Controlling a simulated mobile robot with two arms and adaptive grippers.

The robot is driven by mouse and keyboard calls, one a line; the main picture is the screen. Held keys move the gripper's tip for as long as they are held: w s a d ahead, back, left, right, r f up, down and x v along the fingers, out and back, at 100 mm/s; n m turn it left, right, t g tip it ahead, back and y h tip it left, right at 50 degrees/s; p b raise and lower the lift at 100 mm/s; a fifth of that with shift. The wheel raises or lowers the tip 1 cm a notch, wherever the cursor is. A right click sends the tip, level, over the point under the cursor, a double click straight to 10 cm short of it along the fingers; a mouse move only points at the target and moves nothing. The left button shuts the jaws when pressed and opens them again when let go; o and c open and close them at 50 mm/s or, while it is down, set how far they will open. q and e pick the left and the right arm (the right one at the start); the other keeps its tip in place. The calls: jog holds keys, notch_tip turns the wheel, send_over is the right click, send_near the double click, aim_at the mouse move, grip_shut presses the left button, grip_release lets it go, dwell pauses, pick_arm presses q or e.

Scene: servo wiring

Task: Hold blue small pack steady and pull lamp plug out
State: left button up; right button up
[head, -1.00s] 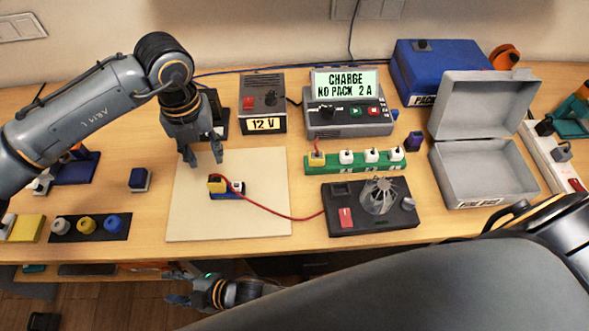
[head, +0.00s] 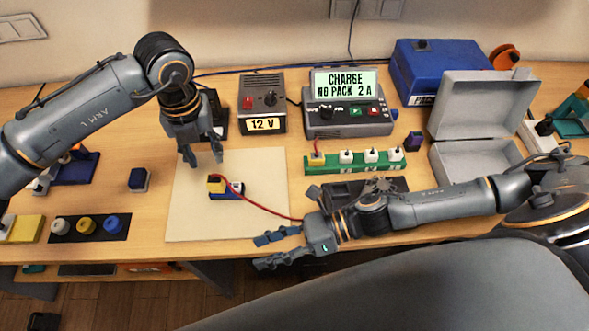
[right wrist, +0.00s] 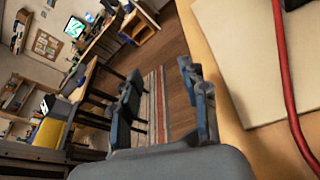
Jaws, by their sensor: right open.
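The blue small pack (head: 228,195) lies on the pale mat (head: 255,220). A red lead (head: 255,207) runs right from the plug toward a dark device (head: 325,192), mostly hidden behind my right arm. My left gripper (head: 203,160) is open and empty above and behind the pack. My right gripper (head: 264,252) is open and empty at the table's front edge, pointing left. Its open fingers (right wrist: 158,95) also show in the right wrist view, with the red lead at the right.
A green strip (head: 355,164) with white plugs stands behind my right forearm. The charger (head: 350,118) reads "CHARGE NO PACK 2 A". A 12 V supply (head: 262,105) is behind the mat. An open grey box (head: 480,115) stands right. The front of the mat is clear.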

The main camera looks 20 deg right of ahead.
jog(key=d+r+n+t+h, duration=0.1)
jog(key=d+r+n+h, duration=0.1)
jog(key=d+r+n, duration=0.35)
jog(key=d+r+n+h, duration=0.1)
jog(key=d+r+n, duration=0.15)
jog(key=d, duration=0.55)
jog(key=w+a+r+m+t+y, duration=0.2)
jog(key=w+r+m+t, duration=0.2)
jog(key=w+m, duration=0.7)
jog(key=n+g+h, duration=0.1)
jog(key=n+g, duration=0.1)
jog(key=n, duration=0.3)
send_near(233, 186)
jog(key=shift+h, duration=0.3)
jog(key=x, duration=0.8)
jog(key=shift+s+a+r, duration=0.1)
jog(key=shift+a+r, duration=0.15)
jog(key=shift+r, duration=0.15)
